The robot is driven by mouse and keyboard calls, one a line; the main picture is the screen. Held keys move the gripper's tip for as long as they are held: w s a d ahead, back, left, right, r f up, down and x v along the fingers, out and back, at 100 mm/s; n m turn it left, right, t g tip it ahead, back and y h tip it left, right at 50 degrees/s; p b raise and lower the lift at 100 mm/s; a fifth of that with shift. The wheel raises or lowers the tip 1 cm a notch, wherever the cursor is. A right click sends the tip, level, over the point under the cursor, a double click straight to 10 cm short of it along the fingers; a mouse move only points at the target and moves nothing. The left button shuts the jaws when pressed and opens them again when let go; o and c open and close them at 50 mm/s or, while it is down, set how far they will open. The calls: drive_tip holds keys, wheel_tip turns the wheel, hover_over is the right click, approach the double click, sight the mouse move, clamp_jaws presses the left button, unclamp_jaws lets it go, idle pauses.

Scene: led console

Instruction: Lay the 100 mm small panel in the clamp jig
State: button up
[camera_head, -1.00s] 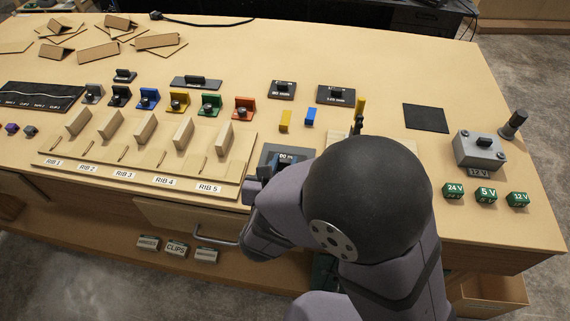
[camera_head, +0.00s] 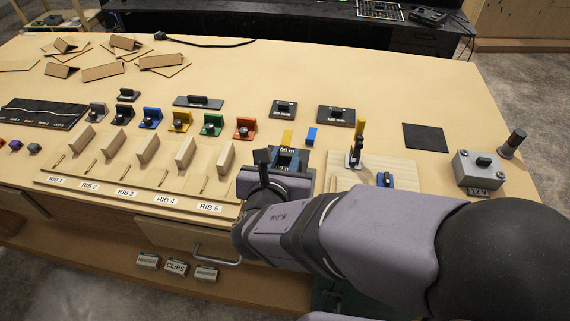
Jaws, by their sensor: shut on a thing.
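The small panel (camera_head: 305,183) is a dark slate plate with a partly hidden label ending in "00 m". My gripper (camera_head: 282,164) is shut on it, over the middle of the bench near the front edge. The gripper and wrist cover much of the plate, so its height over the bench is hard to tell. The clamp jig appears to be the pale wooden board (camera_head: 400,165) just right of the panel. My forearm hides the board's front.
Two dark panels, 80 mm (camera_head: 284,108) and 120 mm (camera_head: 336,115), lie behind. The rib fixture (camera_head: 140,175) is left; a 12 V box (camera_head: 478,169) is right.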

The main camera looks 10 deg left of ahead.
drive_tip(key=shift+w+d+f+m+b, duration=0.15)
drive_tip(key=shift+w+d+m+b, duration=0.2)
drive_tip(key=shift+w+b, duration=0.75)
drive_tip(key=w+d+r+b, duration=0.2)
drive_tip(key=d+b, duration=0.4)
drive_tip(key=b, duration=0.8)
drive_tip(key=w+d+r+b, duration=0.2)
drive_tip(key=d+b, duration=0.3)
drive_tip(key=b, duration=1)
drive_tip(key=s+d+f+b, duration=0.3)
drive_tip(key=s+d+b, duration=0.2)
drive_tip(key=b, duration=0.7)
drive_tip(key=shift+d+f+b, duration=0.3)
drive_tip(key=shift+d+b, duration=0.05)
drive_tip(key=shift+d, duration=0.05)
drive_tip(key=shift+s, duration=0.1)
wheel_tip(320, 180, down, 7)
drive_tip(key=b, duration=0.7)
drive_tip(key=shift+r, duration=0.2)
drive_tip(key=shift+f+b, duration=1)
drive_tip(key=shift+f, duration=0.1)
